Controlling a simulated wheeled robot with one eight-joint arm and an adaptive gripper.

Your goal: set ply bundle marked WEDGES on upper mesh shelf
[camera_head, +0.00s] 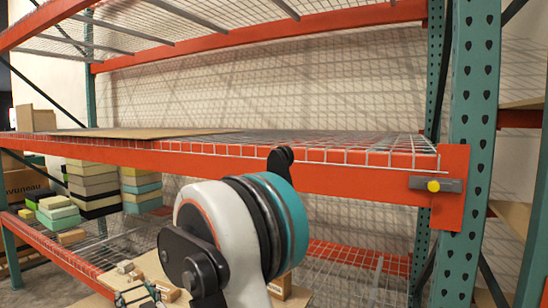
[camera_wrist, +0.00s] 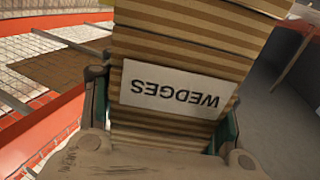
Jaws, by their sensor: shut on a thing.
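The ply bundle (camera_wrist: 190,55) marked WEDGES fills the middle of the wrist view. It is a stack of striped light and brown layers with a white label that reads upside down. My gripper (camera_wrist: 160,115) is shut on it, one finger at each side. A mesh shelf (camera_head: 350,143) with an orange front beam crosses the middle of the head view, and another mesh shelf (camera_head: 210,22) is above it. In the head view my arm stands before the middle beam; the held bundle cannot be made out there.
A flat brown board (camera_head: 140,133) lies on the left of the middle shelf; its right part is bare mesh. A teal upright (camera_head: 470,150) bounds the right. Stacked coloured blocks (camera_head: 92,185) and small wooden pieces (camera_head: 165,290) sit lower down. A cardboard box (camera_head: 38,120) is far left.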

